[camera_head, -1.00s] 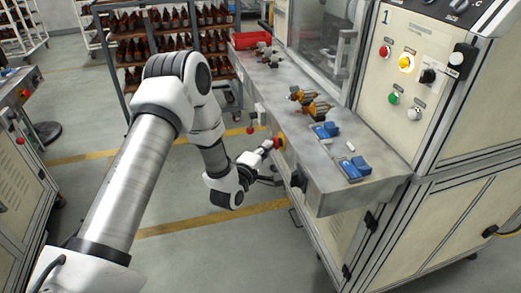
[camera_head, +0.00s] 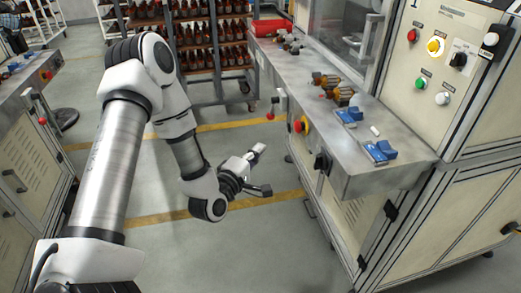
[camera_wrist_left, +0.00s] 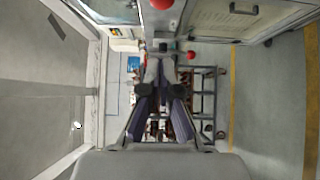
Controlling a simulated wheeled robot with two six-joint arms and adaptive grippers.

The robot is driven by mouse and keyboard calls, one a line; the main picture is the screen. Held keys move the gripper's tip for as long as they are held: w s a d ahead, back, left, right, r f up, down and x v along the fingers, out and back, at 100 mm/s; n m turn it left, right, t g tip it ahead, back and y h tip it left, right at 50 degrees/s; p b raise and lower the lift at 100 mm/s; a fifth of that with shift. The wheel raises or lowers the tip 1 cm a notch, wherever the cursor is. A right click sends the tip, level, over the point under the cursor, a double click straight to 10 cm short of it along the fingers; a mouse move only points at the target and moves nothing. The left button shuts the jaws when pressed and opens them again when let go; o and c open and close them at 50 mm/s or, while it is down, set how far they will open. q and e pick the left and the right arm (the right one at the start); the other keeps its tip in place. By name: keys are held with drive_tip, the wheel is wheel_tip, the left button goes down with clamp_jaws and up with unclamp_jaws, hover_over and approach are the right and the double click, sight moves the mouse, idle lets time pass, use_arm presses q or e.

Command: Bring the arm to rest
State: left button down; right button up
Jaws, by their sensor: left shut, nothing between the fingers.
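My left arm comes in from the left in the head view. My left gripper (camera_head: 257,154) is shut and empty. It hangs over the aisle floor, left of the machine's front panel and apart from it. The gripper also shows in the left wrist view (camera_wrist_left: 163,65), with its fingers together. My right gripper does not show in either view.
A control panel (camera_head: 440,65) stands at right. Another cabinet (camera_head: 30,145) is at left. The floor (camera_head: 270,225) between is clear.

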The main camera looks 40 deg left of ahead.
use_arm(q)
drive_tip(key=s+d+f+m+g+h, duration=0.2)
drive_tip(key=s+d+f+m+g, duration=0.3)
drive_tip(key=f, duration=0.6)
drive_tip(key=s+d+f+m+g+h, duration=0.1)
drive_tip(key=s+d+f+m+g, duration=0.35)
drive_tip(key=s+d+f, duration=0.5)
drive_tip(key=s+a+f+m+g, duration=0.1)
drive_tip(key=s+f+m+g, duration=0.2)
drive_tip(key=s, duration=0.4)
drive_tip(key=s+a+f+m+g+y, duration=0.1)
drive_tip(key=s+f+m+g, duration=0.3)
drive_tip(key=s+m+g, duration=0.1)
drive_tip(key=shift+s+a+m, duration=0.35)
drive_tip(key=shift+s+m, duration=0.2)
drive_tip(key=shift+s, duration=0.45)
drive_tip(key=shift+g, duration=0.25)
